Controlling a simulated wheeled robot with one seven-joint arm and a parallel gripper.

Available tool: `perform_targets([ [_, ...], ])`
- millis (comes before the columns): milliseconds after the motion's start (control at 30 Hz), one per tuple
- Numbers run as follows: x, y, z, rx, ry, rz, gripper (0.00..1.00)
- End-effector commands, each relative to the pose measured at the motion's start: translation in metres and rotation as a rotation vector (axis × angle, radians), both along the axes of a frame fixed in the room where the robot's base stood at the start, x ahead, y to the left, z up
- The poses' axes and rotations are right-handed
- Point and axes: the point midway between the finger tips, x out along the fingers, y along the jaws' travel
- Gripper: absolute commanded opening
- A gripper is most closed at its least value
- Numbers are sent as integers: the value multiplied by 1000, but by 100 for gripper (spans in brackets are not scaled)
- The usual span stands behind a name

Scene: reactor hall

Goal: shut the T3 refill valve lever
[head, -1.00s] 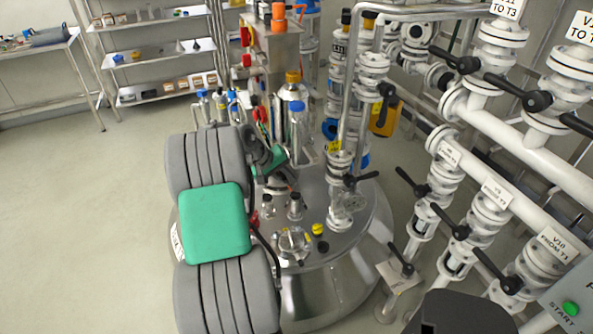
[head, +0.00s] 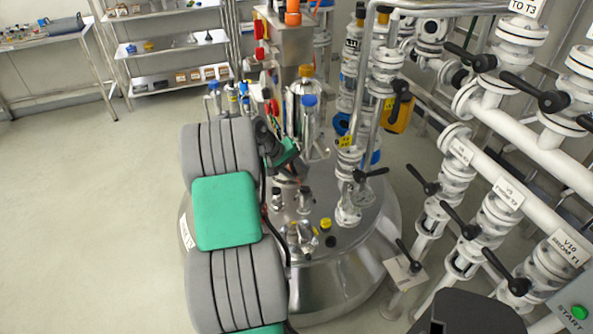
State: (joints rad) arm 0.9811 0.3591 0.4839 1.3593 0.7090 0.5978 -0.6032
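A steel tank (head: 345,280) stands in the middle, with pipes and fittings on its lid. A white valve (head: 347,205) rises from the lid's right side, with a yellow tag (head: 346,142) above it and a black lever (head: 370,174) pointing right. I cannot read whether this is the T3 refill valve. A sign reading "TO T3" (head: 525,7) hangs at the top right, near black levers. My grey and green arm reaches over the tank's left side. My gripper (head: 296,178) is near the lid's middle, left of the tagged valve's lever; its fingers are too small and hidden to read.
White pipes (head: 530,180) with several black-levered valves fill the right side. A bottle with a blue cap (head: 309,125) and other fittings crowd behind my gripper. Shelves (head: 180,80) and a bench (head: 45,42) stand at the back left. The floor at left is clear.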

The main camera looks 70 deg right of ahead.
Motion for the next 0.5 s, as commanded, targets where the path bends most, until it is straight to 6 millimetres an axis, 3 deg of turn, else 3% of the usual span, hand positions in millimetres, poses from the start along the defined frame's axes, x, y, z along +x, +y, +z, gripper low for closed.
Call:
perform_targets([
  [133,5,5,8,-1,-1,2,35],
  [500,27,33,61,-1,-1,2,35],
])
